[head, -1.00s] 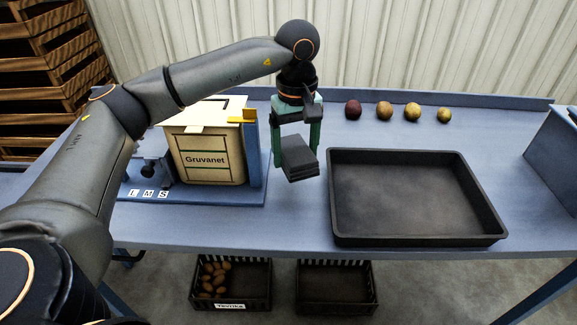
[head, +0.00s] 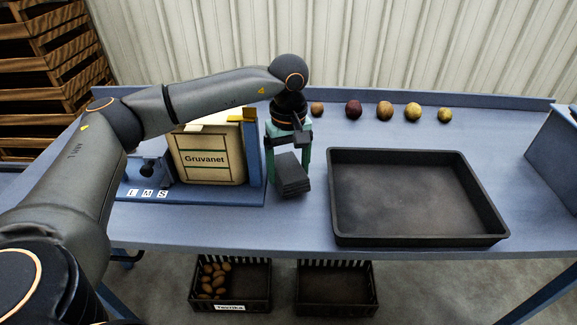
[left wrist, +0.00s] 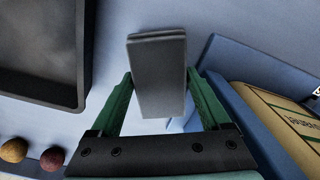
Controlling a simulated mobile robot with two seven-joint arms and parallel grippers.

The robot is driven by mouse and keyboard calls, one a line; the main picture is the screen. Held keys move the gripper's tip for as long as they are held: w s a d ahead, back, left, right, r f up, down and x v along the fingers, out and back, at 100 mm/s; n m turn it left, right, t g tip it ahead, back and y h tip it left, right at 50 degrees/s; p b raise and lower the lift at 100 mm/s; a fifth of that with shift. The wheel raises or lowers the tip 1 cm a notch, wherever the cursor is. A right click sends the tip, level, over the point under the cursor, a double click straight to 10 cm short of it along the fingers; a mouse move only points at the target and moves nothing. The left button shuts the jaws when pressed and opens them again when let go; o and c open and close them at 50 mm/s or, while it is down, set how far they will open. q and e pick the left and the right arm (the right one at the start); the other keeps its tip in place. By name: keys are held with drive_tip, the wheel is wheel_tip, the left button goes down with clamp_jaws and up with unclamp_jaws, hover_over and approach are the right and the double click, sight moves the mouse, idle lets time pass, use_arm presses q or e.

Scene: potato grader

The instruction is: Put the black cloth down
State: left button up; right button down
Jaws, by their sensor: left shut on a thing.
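The black cloth (head: 291,176) is a folded dark stack between the green fingers of my left gripper (head: 287,172). The gripper is shut on it and points down over the blue table, between the Gruvanet box and the black tray. The cloth also shows between the fingers in the left wrist view (left wrist: 158,78). I cannot tell whether its lower edge touches the table. My right gripper is not in view.
The black tray (head: 336,232) is close on the right, the Gruvanet box (head: 207,170) with its blue post (head: 251,150) close on the left. Several potatoes (head: 385,110) line the back edge. Two crates (head: 232,305) (head: 335,310) stand below. Table in front of the gripper is clear.

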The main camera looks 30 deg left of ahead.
sight(289, 167)
use_arm(q)
drive_tip(key=shift+f, duration=0.3)
drive_tip(key=o, duration=1)
drive_tip(key=shift+r, duration=0.15)
drive_tip(key=shift+r, duration=0.35)
wheel_tip(289, 167, up, 12)
drive_tip(key=shift+r+p, duration=0.15)
drive_tip(key=shift+p, duration=0.65)
